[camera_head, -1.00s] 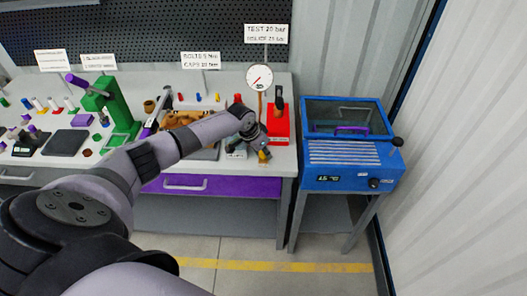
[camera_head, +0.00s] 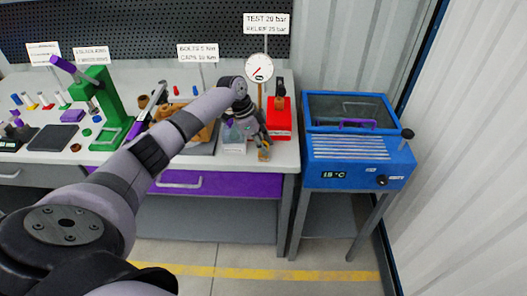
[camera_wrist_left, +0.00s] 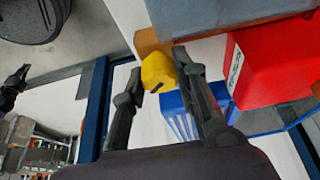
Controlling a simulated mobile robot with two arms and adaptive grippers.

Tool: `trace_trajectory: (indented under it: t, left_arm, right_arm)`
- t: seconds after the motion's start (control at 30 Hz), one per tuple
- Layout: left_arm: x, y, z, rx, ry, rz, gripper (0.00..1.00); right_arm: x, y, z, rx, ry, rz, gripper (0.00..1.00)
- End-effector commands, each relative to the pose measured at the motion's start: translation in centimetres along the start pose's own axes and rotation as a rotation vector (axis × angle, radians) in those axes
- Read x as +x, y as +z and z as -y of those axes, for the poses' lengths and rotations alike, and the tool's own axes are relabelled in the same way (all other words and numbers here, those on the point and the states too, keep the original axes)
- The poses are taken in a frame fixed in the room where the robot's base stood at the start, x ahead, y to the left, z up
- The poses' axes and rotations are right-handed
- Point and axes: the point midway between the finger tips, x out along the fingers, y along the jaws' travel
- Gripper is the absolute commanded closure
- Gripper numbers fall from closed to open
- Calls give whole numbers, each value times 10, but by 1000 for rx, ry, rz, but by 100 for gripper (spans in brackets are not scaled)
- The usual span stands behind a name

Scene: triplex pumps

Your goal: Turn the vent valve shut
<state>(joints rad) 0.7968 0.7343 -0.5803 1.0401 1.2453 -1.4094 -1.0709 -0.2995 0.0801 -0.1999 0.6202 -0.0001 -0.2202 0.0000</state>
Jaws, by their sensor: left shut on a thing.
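The vent valve's knob appears as a small yellow knob (camera_wrist_left: 158,72) in the left wrist view, beside an orange-brown block. My left gripper (camera_wrist_left: 157,68) is shut on this knob, one dark finger on each side. In the head view my left gripper (camera_head: 263,151) reaches down at the front right edge of the bench, just in front of the red pump unit (camera_head: 279,122). The knob is mostly hidden there by the fingers. The red unit also shows close beside the right finger in the left wrist view (camera_wrist_left: 275,60). My right gripper cannot be made out.
A round pressure gauge (camera_head: 259,68) stands behind the gripper on a thin post. A blue heated cabinet (camera_head: 358,160) stands right of the bench (camera_head: 285,157), across a narrow gap. A green press (camera_head: 98,105) stands on the left. The floor in front is open.

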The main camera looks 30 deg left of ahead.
Motion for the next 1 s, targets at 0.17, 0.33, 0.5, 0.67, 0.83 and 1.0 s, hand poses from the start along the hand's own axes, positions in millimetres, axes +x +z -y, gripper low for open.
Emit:
trace_trajectory:
  t: [0.17, 0.33, 0.5, 0.67, 0.83, 1.0]
  left_arm:
    - [4, 0, 2, 154, 61, -4, 100]
    - [4, 0, 1, 301, 122, -3, 100]
    - [3, 0, 1, 437, 178, -3, 100]
    - [2, 0, 1, 543, 222, -2, 100]
    - [1, 0, 1, 628, 256, -1, 100]
    - [0, 0, 1, 678, 277, 1, 100]
  right_arm:
    - [26, 2, 1, 0, 0, 0, 100]
    - [44, 4, 1, 0, 0, 0, 100]
    - [60, 6, 1, 0, 0, 0, 100]
    - [71, 7, 1, 0, 0, 0, 100]
    - [80, 8, 2, 0, 0, 0, 100]
    - [84, 8, 2, 0, 0, 0, 100]
